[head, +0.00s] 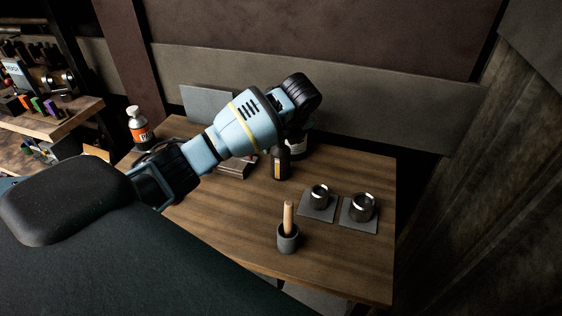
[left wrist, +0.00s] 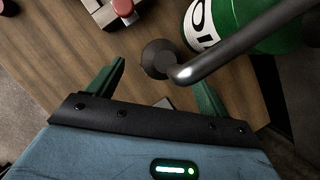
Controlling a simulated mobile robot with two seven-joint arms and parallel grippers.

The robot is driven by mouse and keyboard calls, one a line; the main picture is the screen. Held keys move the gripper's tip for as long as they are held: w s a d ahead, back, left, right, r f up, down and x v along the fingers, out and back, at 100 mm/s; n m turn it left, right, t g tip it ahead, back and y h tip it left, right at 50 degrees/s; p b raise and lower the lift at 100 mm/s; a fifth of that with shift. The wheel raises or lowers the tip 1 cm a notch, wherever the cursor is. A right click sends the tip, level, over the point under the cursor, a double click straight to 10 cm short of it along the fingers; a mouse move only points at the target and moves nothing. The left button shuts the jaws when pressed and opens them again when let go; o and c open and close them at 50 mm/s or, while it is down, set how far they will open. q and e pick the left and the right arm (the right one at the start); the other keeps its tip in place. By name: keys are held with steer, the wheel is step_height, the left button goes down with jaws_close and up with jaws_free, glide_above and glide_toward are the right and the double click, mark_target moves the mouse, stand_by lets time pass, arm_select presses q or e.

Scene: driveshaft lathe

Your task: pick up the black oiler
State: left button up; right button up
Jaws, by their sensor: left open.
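The black oiler (head: 283,163), a dark bottle with a small orange label, stands on the wooden table below my left wrist in the head view. In the left wrist view the oiler (left wrist: 154,55) shows from above as a dark round body, with a bent grey spout running to the upper right. My left gripper (left wrist: 158,74) is open. Its two green fingers point towards the oiler, one to each side of the picture; I cannot tell how far off it is. In the head view my arm hides the fingers. My right gripper is not in view.
A green can with a white label (left wrist: 202,25) stands close beside the oiler. A cup with a wooden handle (head: 287,238) and two metal cylinders on grey plates (head: 318,207) stand nearer the front right. An orange-labelled bottle (head: 139,127) is at the back left.

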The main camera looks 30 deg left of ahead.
mark_target(283, 150)
arm_select(q)
steer(key=shift+d+x, duration=0.2)
steer(key=shift+x, duration=1.3)
steer(key=shift+d+x, duration=0.15)
steer(key=shift+x, duration=1.35)
steer(key=shift+s+f, duration=0.1)
steer(key=shift+f, duration=0.05)
steer(key=c, duration=1.2)
steer(key=shift+c, duration=0.2)
